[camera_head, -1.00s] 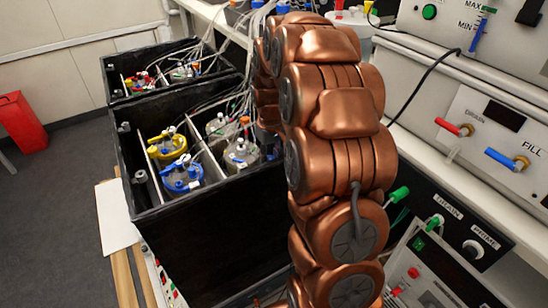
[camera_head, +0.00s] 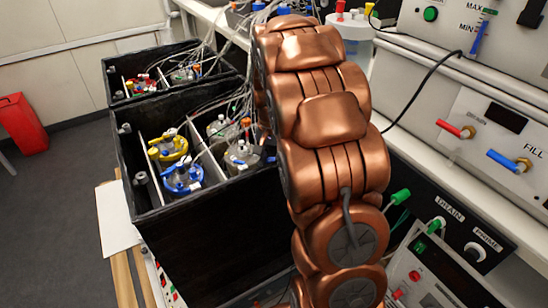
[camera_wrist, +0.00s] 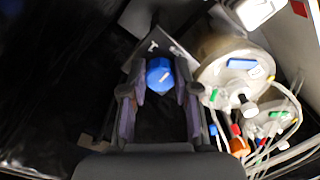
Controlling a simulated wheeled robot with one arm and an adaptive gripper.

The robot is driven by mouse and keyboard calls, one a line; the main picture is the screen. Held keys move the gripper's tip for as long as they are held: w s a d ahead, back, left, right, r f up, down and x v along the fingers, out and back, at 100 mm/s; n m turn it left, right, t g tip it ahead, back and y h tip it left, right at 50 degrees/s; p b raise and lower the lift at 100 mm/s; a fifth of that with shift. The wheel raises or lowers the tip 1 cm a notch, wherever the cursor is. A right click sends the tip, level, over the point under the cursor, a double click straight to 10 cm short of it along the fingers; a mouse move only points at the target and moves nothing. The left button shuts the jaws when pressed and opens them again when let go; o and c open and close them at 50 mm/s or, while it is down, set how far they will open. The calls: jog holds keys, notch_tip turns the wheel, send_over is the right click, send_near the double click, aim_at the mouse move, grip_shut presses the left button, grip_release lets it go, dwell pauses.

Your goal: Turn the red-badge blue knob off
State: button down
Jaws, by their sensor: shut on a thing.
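In the wrist view a blue knob (camera_wrist: 159,74) with a pale mark on its face sits between the fingertips of my gripper (camera_wrist: 161,83). The fingers reach forward on both sides of the knob and are shut on it. No red badge can be made out near it. In the head view my copper arm hides the gripper and the knob.
A round grey-lidded vessel (camera_wrist: 232,72) with tubes stands close to the right of the fingers in the wrist view. In the head view, black boxes (camera_head: 215,225) hold vessels with yellow (camera_head: 168,150) and blue (camera_head: 182,178) tops. Panels with valves (camera_head: 505,165) stand at right.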

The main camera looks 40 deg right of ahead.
aim_at(271, 160)
jog(key=shift+d+r+m, duration=0.1)
jog(key=shift+m, duration=0.5)
jog(key=c, duration=0.9)
grip_release()
jog(key=shift+o, duration=0.2)
notch_tip(271, 160, up, 12)
